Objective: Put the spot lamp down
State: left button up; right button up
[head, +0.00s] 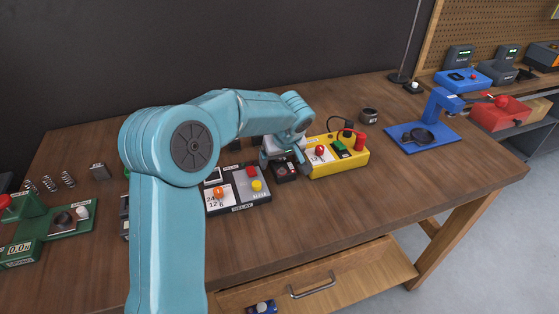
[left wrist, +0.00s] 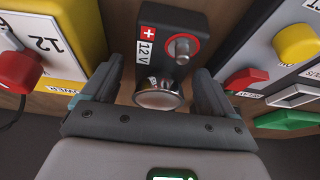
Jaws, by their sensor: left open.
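My left gripper (head: 284,158) is low over the wooden table, between the yellow box and the grey-black box. In the left wrist view its two fingers (left wrist: 158,82) stand apart. Between them is a round, chrome-rimmed piece (left wrist: 158,98), which looks like the spot lamp; no clear finger contact shows. The block (head: 286,173) also shows in the head view, partly hidden by the gripper. I cannot tell exactly what the chrome-rimmed piece rests on. My right gripper is not in view.
The yellow box (head: 352,160) with a red knob stands close on the right. The grey-black box (head: 238,201) with orange and yellow knobs is close on the left. A blue stand (head: 425,140) is farther right. The table front (head: 400,195) is clear; a drawer (head: 330,266) hangs below.

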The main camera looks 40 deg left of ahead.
pick_arm(q)
jog(key=shift+r, duration=0.1)
grip_shut()
